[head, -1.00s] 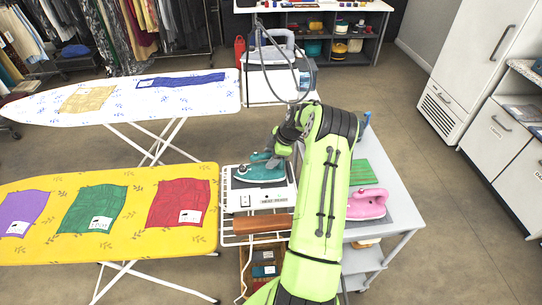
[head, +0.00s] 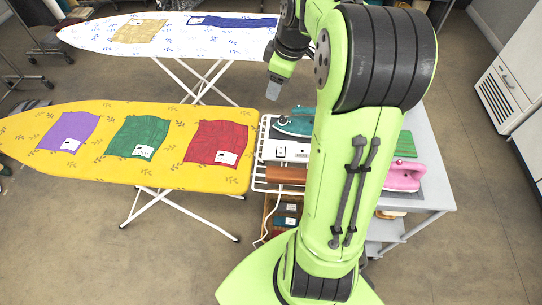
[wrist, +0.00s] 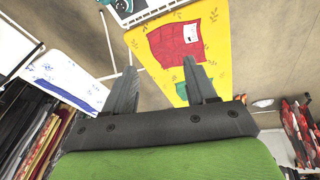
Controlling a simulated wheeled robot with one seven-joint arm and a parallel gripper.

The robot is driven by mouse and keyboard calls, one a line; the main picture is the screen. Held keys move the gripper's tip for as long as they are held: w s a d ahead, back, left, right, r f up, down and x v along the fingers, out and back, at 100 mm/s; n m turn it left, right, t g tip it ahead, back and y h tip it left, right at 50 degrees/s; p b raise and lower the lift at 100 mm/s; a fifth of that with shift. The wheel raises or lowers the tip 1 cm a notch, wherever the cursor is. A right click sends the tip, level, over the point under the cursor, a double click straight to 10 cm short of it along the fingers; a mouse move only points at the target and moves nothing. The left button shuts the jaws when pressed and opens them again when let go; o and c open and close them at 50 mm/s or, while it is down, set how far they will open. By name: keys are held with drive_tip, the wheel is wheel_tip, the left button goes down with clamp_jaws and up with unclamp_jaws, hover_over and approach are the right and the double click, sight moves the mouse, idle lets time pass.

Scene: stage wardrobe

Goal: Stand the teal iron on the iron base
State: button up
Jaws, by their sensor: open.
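My arm hides the iron's right part in the head view. A bit of the teal iron (wrist: 124,6) also shows at the top of the wrist view. My gripper (head: 272,88) is open and empty, up and left of the iron and apart from it. In the wrist view its two fingers (wrist: 164,82) are spread with nothing between them.
The yellow ironing board (head: 100,182) carries purple, green and red cloths. A white patterned board (head: 90,38) stands behind it. A pink iron (head: 404,178) is on the grey table (head: 430,190), right of my arm. A brown bar (head: 286,174) lies before the base.

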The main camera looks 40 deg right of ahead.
drive_tip(key=s+a+r+m+h, duration=0.1)
drive_tip(key=s+a+r, duration=0.1)
drive_tip(key=s+a, duration=0.25)
drive_tip(key=s+a+r+m, duration=0.2)
drive_tip(key=s+a+r, duration=0.1)
drive_tip(key=a, duration=0.3)
drive_tip(key=s+a+f+m+t, duration=0.2)
drive_tip(key=s+a+m, duration=0.2)
drive_tip(key=s, duration=0.9)
drive_tip(key=a, duration=0.3)
drive_tip(key=shift+y, duration=0.3)
drive_tip(key=shift+s+f, duration=0.1)
